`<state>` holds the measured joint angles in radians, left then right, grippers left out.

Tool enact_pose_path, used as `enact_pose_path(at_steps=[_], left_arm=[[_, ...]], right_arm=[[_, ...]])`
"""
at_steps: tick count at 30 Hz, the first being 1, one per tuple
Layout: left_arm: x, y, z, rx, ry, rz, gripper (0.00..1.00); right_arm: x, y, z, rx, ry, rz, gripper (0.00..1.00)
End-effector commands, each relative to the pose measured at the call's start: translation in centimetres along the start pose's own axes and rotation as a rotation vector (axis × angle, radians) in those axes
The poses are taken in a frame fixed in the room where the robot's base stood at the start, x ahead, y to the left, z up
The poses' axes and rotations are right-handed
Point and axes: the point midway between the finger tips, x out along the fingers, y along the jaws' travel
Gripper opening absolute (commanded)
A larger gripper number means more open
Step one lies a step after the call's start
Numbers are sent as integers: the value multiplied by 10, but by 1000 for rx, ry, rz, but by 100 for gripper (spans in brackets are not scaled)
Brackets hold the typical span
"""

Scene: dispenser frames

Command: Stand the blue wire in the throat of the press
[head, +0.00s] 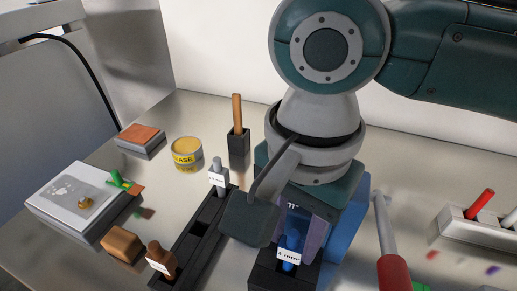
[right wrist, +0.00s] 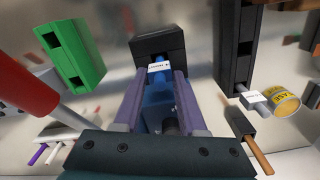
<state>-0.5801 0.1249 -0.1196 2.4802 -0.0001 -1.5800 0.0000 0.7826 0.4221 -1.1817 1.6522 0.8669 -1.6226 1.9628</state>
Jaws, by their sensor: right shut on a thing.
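The blue wire (head: 289,250) with a white label is between the purple fingers of my right gripper (head: 305,232), which is shut on it. In the right wrist view the blue wire (right wrist: 158,92) runs between both fingers, its label near a black block (right wrist: 158,42). The block also shows in the head view (head: 270,280), directly below the wire; it looks like the press, but I cannot be sure. The wire's lower end is hidden, so I cannot tell whether it is in the block's opening. My left gripper is not in view.
A black slotted rail (head: 205,232) holds a grey labelled wire (head: 217,174) and a brown one (head: 160,260), left of the block. A red-handled tool (head: 392,268) is close on the right. A yellow-labelled tin (head: 186,154) stands farther back. A green block (right wrist: 72,50) is nearby.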

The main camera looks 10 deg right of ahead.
Motion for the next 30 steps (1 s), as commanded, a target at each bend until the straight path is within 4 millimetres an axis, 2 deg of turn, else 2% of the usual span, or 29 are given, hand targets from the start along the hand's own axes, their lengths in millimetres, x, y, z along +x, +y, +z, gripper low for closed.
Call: enact_pose_path(at_steps=[5, 6, 13, 23, 26, 30], left_arm=[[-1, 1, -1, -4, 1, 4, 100], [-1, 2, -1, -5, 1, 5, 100], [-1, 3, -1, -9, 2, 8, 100], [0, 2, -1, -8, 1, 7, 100], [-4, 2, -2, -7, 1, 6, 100], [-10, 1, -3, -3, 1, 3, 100]], right_arm=[[2, 0, 0, 1, -1, 1, 0], [2, 0, 0, 1, 0, 1, 43], [2, 0, 0, 1, 0, 0, 69], [-2, -1, 0, -1, 1, -2, 71], [-16, -1, 0, 0, 0, -4, 71], [-47, -1, 0, 0, -1, -5, 71]])
